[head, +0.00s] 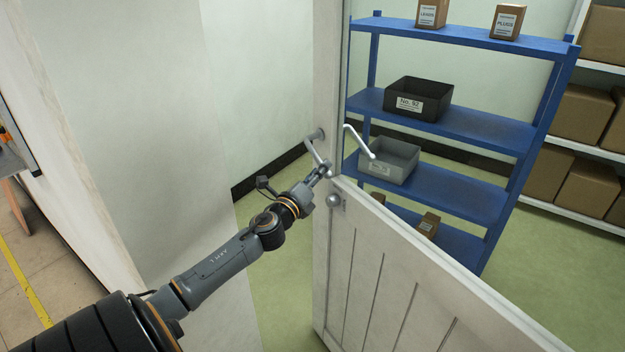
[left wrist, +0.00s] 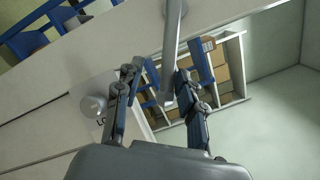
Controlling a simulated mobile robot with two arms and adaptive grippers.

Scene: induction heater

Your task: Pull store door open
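The store door (head: 385,255) is white, with an upper part I can see through, and stands ajar. Its silver lever handle (head: 317,152) is near the door's free edge, with a round knob (head: 334,200) below. My left gripper (head: 322,172) is at the free end of this lever. In the left wrist view, the lever handle (left wrist: 172,45) runs down between the fingers of my left gripper (left wrist: 158,75), which are apart with gaps beside the bar. I cannot tell whether either finger touches it. A second lever (head: 359,142) shows on the door's other side. My right gripper is not in view.
A white wall (head: 130,130) stands left of the door, with green floor (head: 270,270) showing in the gap. Beyond the door is a blue shelf (head: 450,120) with a black bin (head: 417,98), a grey bin (head: 388,160) and small boxes. Cartons (head: 583,115) fill a white rack behind it.

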